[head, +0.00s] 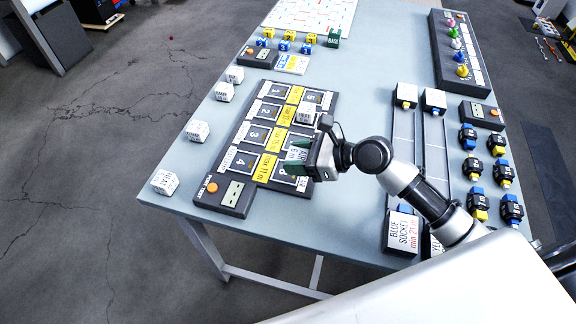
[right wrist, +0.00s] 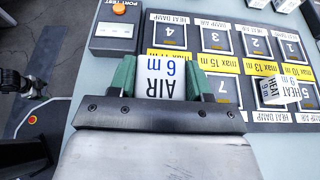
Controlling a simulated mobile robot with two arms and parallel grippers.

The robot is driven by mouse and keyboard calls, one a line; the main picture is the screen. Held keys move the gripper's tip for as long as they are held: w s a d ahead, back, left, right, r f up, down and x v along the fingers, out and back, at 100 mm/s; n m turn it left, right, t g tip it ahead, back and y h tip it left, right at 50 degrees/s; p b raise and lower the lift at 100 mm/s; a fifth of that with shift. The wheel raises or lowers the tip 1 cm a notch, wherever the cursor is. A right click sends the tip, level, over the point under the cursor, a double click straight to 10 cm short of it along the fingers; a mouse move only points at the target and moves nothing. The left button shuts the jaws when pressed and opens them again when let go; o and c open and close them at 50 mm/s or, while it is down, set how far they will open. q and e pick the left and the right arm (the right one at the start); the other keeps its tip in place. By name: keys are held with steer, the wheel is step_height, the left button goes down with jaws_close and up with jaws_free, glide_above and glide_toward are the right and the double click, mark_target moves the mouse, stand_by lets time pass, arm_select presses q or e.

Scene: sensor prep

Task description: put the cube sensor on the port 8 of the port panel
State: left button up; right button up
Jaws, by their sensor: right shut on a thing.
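My right gripper (head: 298,156) has green fingers and is shut on a white cube sensor (right wrist: 160,78) printed AIR 6 m, seen between the fingers in the right wrist view. The gripper is over the lower right end of the dark port panel (head: 240,150), in the row beside port 4 (right wrist: 171,32). The cube and fingers cover the port there, so its number is hidden. I cannot tell whether the cube touches the panel. Another white cube printed HEAT (head: 306,112) sits on the panel near port 5 (right wrist: 308,92). My left gripper is not in view.
A port test box (head: 225,195) with an orange button adjoins the panel's near end. Several white cubes (head: 197,130) stand along the table's left edge. Rails (head: 433,150), dark sockets (head: 470,170) and a long box with coloured knobs (head: 460,52) lie to the right.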

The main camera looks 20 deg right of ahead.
steer(key=w+f, duration=0.1)
steer(key=w, duration=0.1)
steer(key=w+a+f, duration=0.1)
steer(key=shift+w+a+f+b, duration=0.15)
steer(key=shift+w+f+b, duration=0.15)
steer(key=shift+w+f, duration=0.1)
steer(key=shift+f+b, duration=0.4)
steer(key=shift+f, duration=1.4)
steer(key=shift+f, duration=0.15)
steer(key=o, duration=0.9)
steer(key=shift+r, duration=0.2)
steer(key=v, duration=1.2)
steer(key=shift+s, duration=0.1)
steer(key=shift+f, duration=0.1)
